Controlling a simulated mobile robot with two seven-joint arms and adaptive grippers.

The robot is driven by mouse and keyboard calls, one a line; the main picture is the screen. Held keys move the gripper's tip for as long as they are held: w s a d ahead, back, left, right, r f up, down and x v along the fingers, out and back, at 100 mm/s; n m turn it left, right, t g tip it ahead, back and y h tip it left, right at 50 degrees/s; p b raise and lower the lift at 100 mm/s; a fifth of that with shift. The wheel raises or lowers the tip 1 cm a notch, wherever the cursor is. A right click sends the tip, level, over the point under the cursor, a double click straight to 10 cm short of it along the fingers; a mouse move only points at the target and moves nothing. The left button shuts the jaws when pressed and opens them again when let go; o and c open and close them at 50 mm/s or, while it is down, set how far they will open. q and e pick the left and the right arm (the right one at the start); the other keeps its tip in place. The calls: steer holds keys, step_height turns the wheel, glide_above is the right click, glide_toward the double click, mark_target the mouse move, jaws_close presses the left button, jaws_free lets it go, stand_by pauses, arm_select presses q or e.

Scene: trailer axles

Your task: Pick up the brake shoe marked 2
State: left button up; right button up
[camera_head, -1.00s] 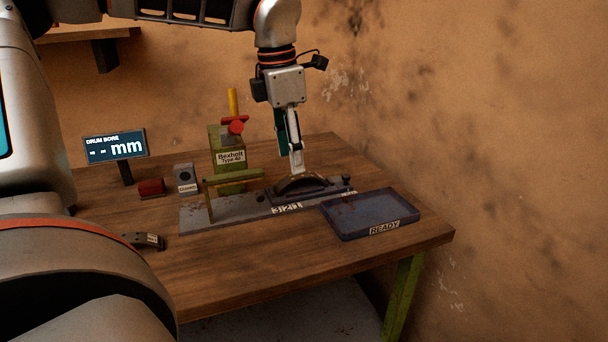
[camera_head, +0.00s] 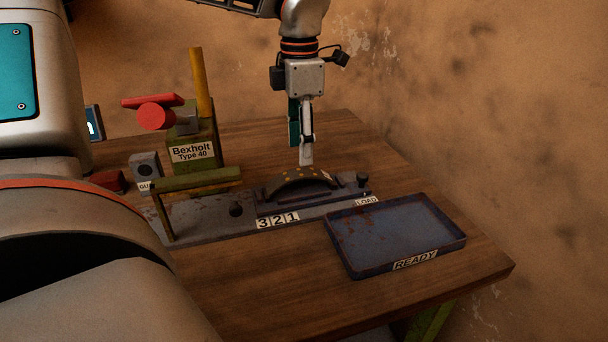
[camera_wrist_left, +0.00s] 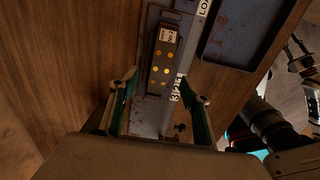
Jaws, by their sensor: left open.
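A curved dark brake shoe (camera_head: 298,181) with brass-coloured rivets lies arch-up on the low fixture behind the 3-2-1 number plates. In the left wrist view the shoe (camera_wrist_left: 163,62) shows from above, with a small label at its far end that seems to read No 2. My left gripper (camera_head: 304,158) points down just above the shoe in the head view and looks apart from it. In the left wrist view the left gripper (camera_wrist_left: 160,88) has its two fingers spread, with nothing between them, near the shoe's near end.
A blue READY tray (camera_head: 395,235) stands right of the fixture plate (camera_head: 205,222). A green Bexholt press (camera_head: 193,150) with red and yellow parts and a green bar (camera_head: 200,180) stand left. Bare wooden tabletop (camera_head: 270,275) lies in front.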

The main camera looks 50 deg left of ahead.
mark_target(300, 172)
arm_select(q)
step_height(300, 172, down, 8)
steer(key=shift+s+r, duration=0.1)
steer(key=shift+r, duration=0.15)
jaws_close()
stand_by(0.3)
